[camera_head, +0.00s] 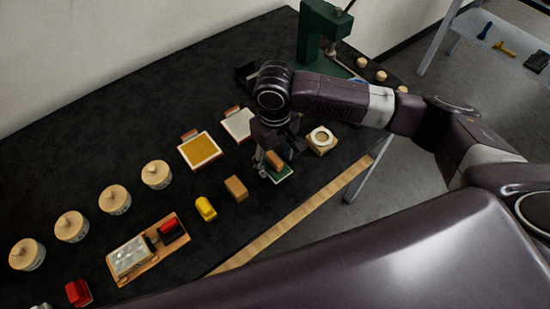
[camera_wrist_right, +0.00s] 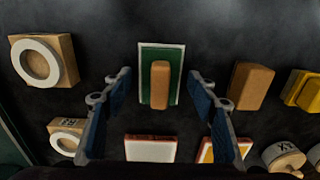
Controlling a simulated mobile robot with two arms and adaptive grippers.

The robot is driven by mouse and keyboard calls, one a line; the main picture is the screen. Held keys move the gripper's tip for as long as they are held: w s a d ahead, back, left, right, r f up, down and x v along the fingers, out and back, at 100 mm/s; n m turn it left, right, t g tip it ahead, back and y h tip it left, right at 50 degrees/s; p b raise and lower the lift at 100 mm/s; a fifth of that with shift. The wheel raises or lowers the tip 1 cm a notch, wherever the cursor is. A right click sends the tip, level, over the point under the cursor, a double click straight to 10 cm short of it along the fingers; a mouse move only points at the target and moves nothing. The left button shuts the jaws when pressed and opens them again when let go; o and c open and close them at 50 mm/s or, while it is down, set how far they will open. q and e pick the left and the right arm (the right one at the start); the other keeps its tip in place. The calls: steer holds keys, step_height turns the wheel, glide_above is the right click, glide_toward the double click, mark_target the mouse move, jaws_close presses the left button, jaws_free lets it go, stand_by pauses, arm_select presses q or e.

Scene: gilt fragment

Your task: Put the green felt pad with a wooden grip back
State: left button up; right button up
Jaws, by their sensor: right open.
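The green felt pad (camera_head: 286,174) lies flat on the dark table, below my right gripper in the head view. In the right wrist view the green pad (camera_wrist_right: 146,74) has a pale edge, and its wooden grip (camera_wrist_right: 160,86) stands upright along its middle. My right gripper (camera_head: 268,165) is open. In the wrist view its blue-padded fingers (camera_wrist_right: 160,118) show on either side of the pad and do not touch it. In the head view the gripper and arm hide part of the pad. My left gripper is not in view.
A wooden block (camera_head: 236,188) and a yellow block (camera_head: 205,208) lie left of the pad. A wooden block with a white ring (camera_head: 321,139) lies to its right. Two framed squares (camera_head: 200,150) (camera_head: 238,124) lie behind. Several lidded jars (camera_head: 114,200) stand left. A green press (camera_head: 318,35) stands at the back.

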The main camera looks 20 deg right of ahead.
mark_target(275, 159)
steer(key=shift+r, duration=0.45)
step_height(275, 159, up, 11)
steer(key=b, duration=0.1)
steer(key=shift+r, duration=0.2)
steer(key=shift+f, duration=0.1)
